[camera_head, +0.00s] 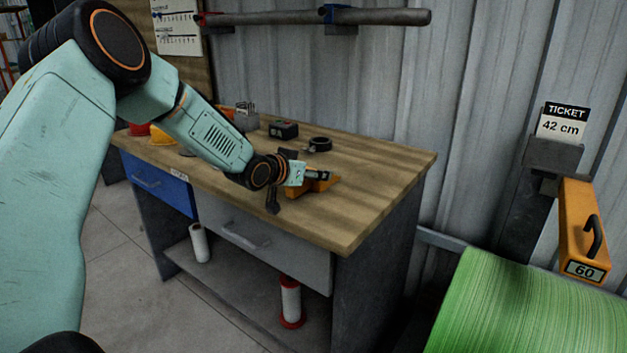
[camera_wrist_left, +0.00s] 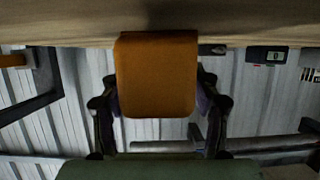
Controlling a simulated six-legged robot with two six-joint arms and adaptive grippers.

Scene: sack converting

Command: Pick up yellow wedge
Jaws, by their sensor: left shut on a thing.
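The yellow wedge (camera_head: 299,187), orange-yellow in colour, is at the right part of the wooden workbench (camera_head: 370,180). My left gripper (camera_head: 318,175) reaches in from the left and is shut on it, covering part of it in the head view. In the left wrist view the wedge (camera_wrist_left: 157,75) fills the space between the two fingers of my left gripper (camera_wrist_left: 157,100). The bench edge runs close beside the wedge there, and I cannot tell whether the wedge still touches the bench top. My right gripper is in neither view.
A black tape roll (camera_head: 320,144) and a small dark device (camera_head: 283,129) lie behind the gripper. A yellow object (camera_head: 161,136) and a red one (camera_head: 139,129) are at the bench's left end.

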